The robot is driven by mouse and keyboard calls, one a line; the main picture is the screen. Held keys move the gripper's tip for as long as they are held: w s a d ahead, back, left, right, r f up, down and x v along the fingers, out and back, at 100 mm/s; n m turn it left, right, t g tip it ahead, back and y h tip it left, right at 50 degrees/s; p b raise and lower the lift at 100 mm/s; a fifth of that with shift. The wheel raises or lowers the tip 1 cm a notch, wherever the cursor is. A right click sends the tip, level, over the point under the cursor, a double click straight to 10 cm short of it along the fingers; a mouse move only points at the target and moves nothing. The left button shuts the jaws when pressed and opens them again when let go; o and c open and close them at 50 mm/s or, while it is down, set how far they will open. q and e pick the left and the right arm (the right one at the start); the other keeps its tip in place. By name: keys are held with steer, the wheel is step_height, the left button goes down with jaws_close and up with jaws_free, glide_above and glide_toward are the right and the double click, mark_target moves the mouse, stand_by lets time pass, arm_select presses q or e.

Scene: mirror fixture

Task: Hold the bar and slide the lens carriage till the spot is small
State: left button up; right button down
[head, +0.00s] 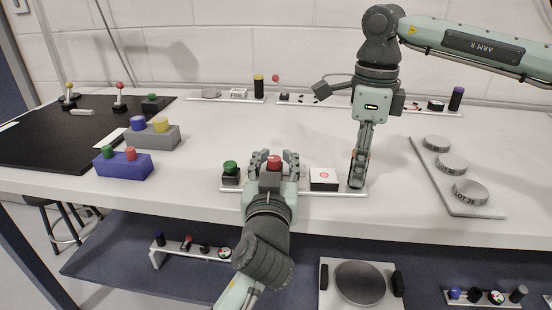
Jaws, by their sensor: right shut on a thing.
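The bar (308,191) is a pale rail lying along the front of the white bench. A dark block with a green knob (230,166) stands at its left end. A red-topped piece (273,161), seemingly the lens carriage, stands near the middle. A white screen (323,185) right of it shows a small red ring-like spot (324,175). My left gripper (273,157) is open, its fingers apart on both sides of the red-topped piece; contact cannot be told. My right gripper (357,184) points down and is shut at the bar's right end; its fingers hide the grip.
A grey tray (481,207) with several metal discs lies at right. Blue (122,167) and grey (155,138) button boxes stand at left beside a black mat (50,145). Small items line the back. A lower shelf holds more parts. The bench middle is clear.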

arm_select(q)
steer(key=shift+o, duration=0.2)
steer(key=shift+s, duration=0.1)
steer(key=s, duration=1.2)
steer(key=shift+w, duration=0.1)
steer(key=shift+c, duration=0.5)
stand_by(0.7)
